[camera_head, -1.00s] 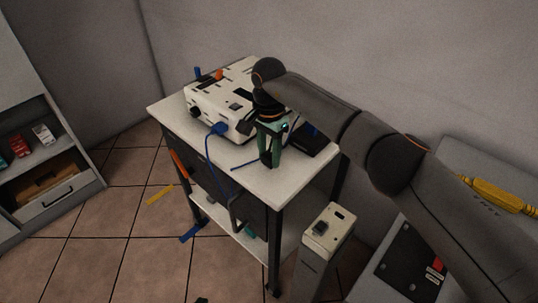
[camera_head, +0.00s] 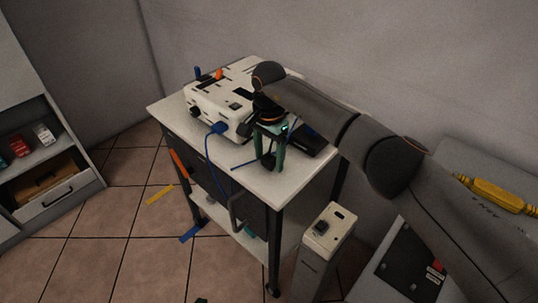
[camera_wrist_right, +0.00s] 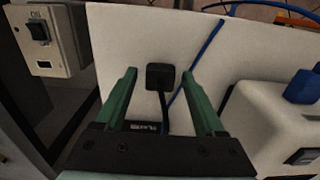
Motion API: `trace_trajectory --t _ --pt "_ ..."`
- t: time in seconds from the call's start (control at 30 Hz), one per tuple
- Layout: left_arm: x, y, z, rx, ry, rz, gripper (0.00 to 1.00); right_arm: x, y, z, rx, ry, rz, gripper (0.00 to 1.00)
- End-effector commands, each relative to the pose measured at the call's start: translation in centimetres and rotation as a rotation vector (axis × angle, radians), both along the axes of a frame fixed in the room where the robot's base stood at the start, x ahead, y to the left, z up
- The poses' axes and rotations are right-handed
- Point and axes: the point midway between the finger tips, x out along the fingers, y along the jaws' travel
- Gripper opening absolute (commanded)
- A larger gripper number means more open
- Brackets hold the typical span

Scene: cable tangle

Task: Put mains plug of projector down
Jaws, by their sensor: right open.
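The black mains plug (camera_wrist_right: 160,76) shows in the right wrist view against the white cart top (camera_wrist_right: 120,40), between my right gripper's fingertips. Its dark cable runs back between the fingers. My right gripper (camera_wrist_right: 161,78) is open, with a gap on each side of the plug. In the head view the right gripper (camera_head: 271,165) points down at the cart top (camera_head: 290,179), and the plug is hard to make out there. The white projector (camera_head: 222,104) stands on the cart just left of the gripper. My left gripper is not in view.
A blue plug (camera_head: 217,128) sits at the projector's front, and its blue cable (camera_head: 208,160) hangs over the cart edge. A dark flat object (camera_head: 308,140) lies behind the gripper. A pale switched socket post (camera_head: 327,228) stands right of the cart.

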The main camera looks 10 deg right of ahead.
Motion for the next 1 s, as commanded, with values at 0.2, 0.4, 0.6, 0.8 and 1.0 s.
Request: trace_trajectory --t 0.2,0.4,0.6,0.8,1.0 --pt "0.2 0.0 0.4 0.001 -0.003 0.0 0.0 0.1 0.0 3.0 0.0 -0.005 0.0 0.71" --pt "0.1 0.0 0.3 0.002 0.002 0.0 0.0 0.1 0.0 7.5 -0.001 -0.005 0.0 0.71" --pt "0.2 -0.1 0.6 0.0 0.001 -0.001 0.0 0.0 0.0 10.9 0.0 -0.003 0.0 0.71" --pt "0.3 -0.1 0.7 0.0 -0.002 -0.003 0.0 0.0 0.0 12.2 0.0 0.0 0.0 0.71" --pt "0.3 -0.2 0.8 -0.002 -0.004 -0.003 0.0 0.0 0.0 12.3 0.0 0.0 0.0 0.71"
